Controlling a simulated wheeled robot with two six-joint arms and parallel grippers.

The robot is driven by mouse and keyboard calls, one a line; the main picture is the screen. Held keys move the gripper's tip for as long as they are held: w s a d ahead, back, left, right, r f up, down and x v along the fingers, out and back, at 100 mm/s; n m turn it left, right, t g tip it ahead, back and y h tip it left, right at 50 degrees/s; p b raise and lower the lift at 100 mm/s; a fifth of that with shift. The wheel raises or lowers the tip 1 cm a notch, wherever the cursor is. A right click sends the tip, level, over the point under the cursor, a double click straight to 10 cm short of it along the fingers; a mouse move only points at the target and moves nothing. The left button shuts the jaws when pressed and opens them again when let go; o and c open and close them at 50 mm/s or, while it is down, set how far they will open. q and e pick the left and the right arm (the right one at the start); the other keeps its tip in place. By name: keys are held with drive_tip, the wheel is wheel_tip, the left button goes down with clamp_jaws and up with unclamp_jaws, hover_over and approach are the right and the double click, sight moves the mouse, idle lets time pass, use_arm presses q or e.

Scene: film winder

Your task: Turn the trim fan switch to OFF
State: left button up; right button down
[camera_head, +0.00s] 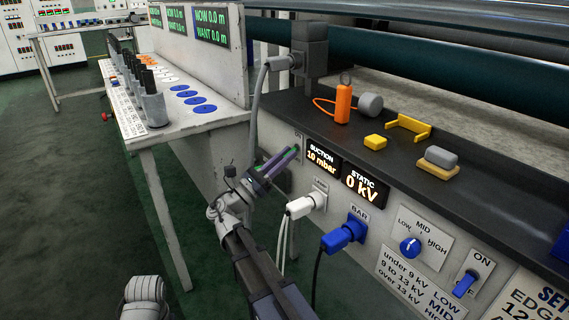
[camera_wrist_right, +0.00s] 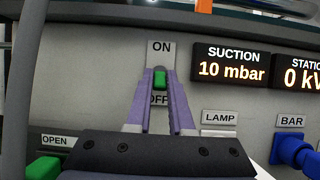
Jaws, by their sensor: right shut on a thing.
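In the right wrist view, a small green switch lever (camera_wrist_right: 160,79) stands on a pale plate marked ON above and OFF below. The lever is nearer the ON word, and the OFF word is partly covered by my fingers. My right gripper (camera_wrist_right: 160,76) has its purple fingers on both sides of the lever, shut on it. In the head view my right gripper (camera_head: 291,153) reaches the panel left of the SUCTION display, and its fingers hide the lever there.
White LAMP plug (camera_head: 301,207) and blue BAR plug (camera_head: 344,235) stick out right of the gripper, with hanging cables. A grey cable (camera_head: 254,115) runs down to the left. A blue ON/OFF switch (camera_head: 465,284) and blue knob (camera_head: 410,247) are farther right.

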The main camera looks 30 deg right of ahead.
idle(0.4)
drive_tip(key=c, duration=0.8)
unclamp_jaws()
drive_tip(key=shift+a+f, duration=0.1)
drive_tip(key=b+v, duration=0.3)
drive_tip(key=v, duration=0.4)
drive_tip(key=shift+a+b, duration=0.3)
drive_tip(key=shift+b, duration=0.1)
drive_tip(key=shift+f, duration=0.1)
